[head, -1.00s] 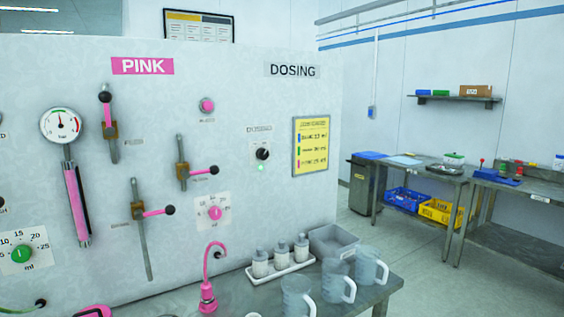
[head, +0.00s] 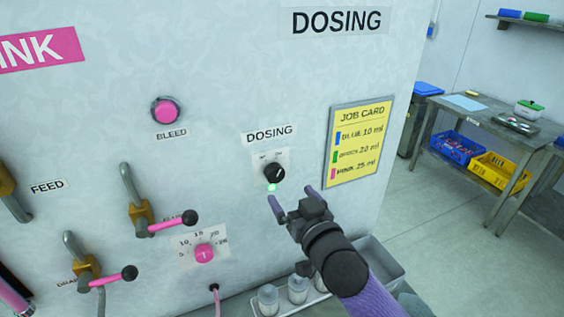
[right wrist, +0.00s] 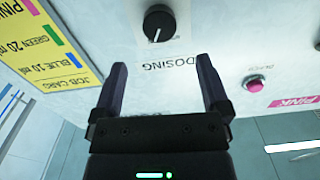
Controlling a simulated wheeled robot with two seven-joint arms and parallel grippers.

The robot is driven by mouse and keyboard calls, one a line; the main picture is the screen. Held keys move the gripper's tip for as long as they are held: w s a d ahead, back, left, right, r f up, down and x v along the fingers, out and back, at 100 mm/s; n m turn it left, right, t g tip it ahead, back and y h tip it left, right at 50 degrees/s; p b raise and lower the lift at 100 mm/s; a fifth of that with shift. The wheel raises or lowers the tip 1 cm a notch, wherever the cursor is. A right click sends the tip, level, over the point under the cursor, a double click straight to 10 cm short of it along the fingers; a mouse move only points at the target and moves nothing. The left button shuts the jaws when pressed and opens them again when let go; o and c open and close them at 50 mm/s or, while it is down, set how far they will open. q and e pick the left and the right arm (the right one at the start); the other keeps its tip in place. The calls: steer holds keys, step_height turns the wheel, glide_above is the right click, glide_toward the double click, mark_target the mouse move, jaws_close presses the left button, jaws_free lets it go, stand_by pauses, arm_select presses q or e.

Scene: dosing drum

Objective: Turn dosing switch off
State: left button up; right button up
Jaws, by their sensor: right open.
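The dosing switch (head: 274,173) is a black round knob with a white pointer line on a pale plate under the DOSING label. Its pointer tilts to the upper right in the head view. A green lamp (head: 271,187) glows just below it. My right gripper (head: 291,190) is open and empty, just below and right of the knob, apart from it. In the right wrist view the knob (right wrist: 158,23) shows beyond and between the open fingertips, upside down. My left gripper is not in view.
A yellow job card (head: 358,142) hangs right of the switch. The pink bleed button (head: 165,112) and a pink dial (head: 204,253) are to the left, with pink-handled valves. Small bottles (head: 298,289) and a grey bin (head: 378,262) stand below my right arm.

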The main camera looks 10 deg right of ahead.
mark_target(277, 176)
steer(key=w, duration=0.2)
steer(key=w+a, duration=0.1)
steer(key=w, duration=0.4)
steer(key=shift+w+a, duration=0.25)
steer(key=shift+w, duration=0.05)
steer(key=c, duration=1.3)
